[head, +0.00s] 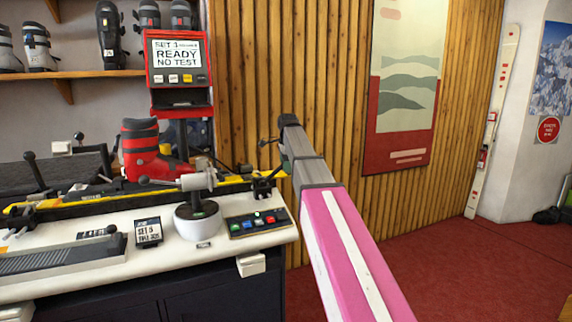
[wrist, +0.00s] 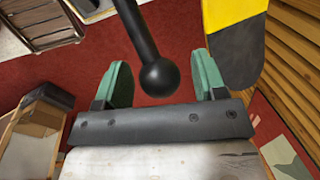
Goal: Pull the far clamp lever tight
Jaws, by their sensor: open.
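A black clamp lever with a round ball knob (wrist: 159,77) reaches down from the top of the wrist view. My gripper (wrist: 163,80) is open, with one green fingertip on each side of the knob. Clear gaps show on both sides, and the fingers do not appear to touch it. In the head view the far end of my arm is at the right end of the bench, by the black clamp (head: 263,186) on the ski (head: 232,183). The fingers cannot be made out clearly there.
A red ski boot (head: 141,150) stands on the long ski on the white bench (head: 170,250). A red display stand (head: 179,72) reading "READY NO TEST" rises behind. A button panel (head: 258,222) sits at the bench's right end. The red floor (head: 470,265) to the right is clear.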

